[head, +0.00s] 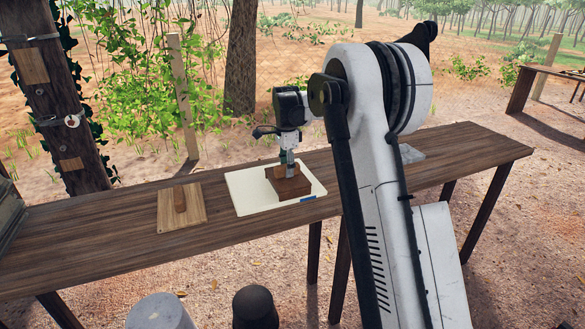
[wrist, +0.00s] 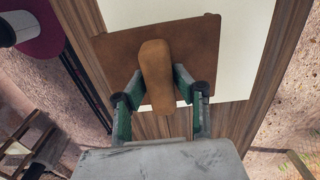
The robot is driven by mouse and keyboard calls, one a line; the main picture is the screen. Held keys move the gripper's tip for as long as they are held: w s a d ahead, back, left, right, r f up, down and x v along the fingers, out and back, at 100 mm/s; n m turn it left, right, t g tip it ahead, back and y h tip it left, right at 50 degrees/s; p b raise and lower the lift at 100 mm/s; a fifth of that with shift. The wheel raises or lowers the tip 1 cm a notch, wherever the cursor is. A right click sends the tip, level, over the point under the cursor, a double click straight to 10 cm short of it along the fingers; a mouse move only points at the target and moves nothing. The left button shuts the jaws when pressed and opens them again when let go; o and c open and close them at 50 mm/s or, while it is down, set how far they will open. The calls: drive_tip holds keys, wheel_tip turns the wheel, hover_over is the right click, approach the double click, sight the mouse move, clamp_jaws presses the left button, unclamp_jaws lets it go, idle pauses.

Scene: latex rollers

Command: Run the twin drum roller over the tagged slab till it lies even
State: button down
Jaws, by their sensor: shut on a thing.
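A cream slab (head: 240,198) with a small blue tag (head: 307,199) at its front edge lies flat on the table; part of it shows in the wrist view (wrist: 240,60). A dark brown block (head: 290,187) is on or just above it; contact cannot be told. In the wrist view the block (wrist: 115,60) has a flat brown top and an upright tan handle (wrist: 156,72). My gripper (head: 289,160) is shut on this handle, with a green finger on each side (wrist: 158,85). No drums show; the block's underside is hidden.
A pale wooden board (head: 166,210) with a brown rod-like piece (head: 180,198) lies left of the slab on the long table (head: 110,225). A grey slab (head: 410,154) lies to the right, partly behind my arm. A wooden post (head: 60,90) stands at the table's left rear.

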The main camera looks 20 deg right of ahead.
sight(273, 179)
drive_tip(key=shift+a+f, duration=0.15)
drive_tip(key=shift+a, duration=2.35)
drive_tip(key=shift+w+a+r, duration=0.1)
drive_tip(key=shift+a+r, duration=0.05)
drive_tip(key=shift+a, duration=1.65)
drive_tip(key=shift+w+a+r, duration=0.1)
drive_tip(key=shift+a, duration=1.7)
drive_tip(key=shift+w+a+f+b, duration=0.1)
drive_tip(key=shift+a+b, duration=0.2)
drive_tip(key=shift+a, duration=1.05)
wheel_tip(273, 179, up, 5)
drive_tip(key=p, duration=0.2)
drive_tip(key=shift+p, duration=0.35)
drive_tip(key=shift+f, duration=0.1)
drive_tip(key=shift+d+f+b, duration=0.1)
drive_tip(key=shift+f+b, duration=0.95)
drive_tip(key=shift+f, duration=0.7)
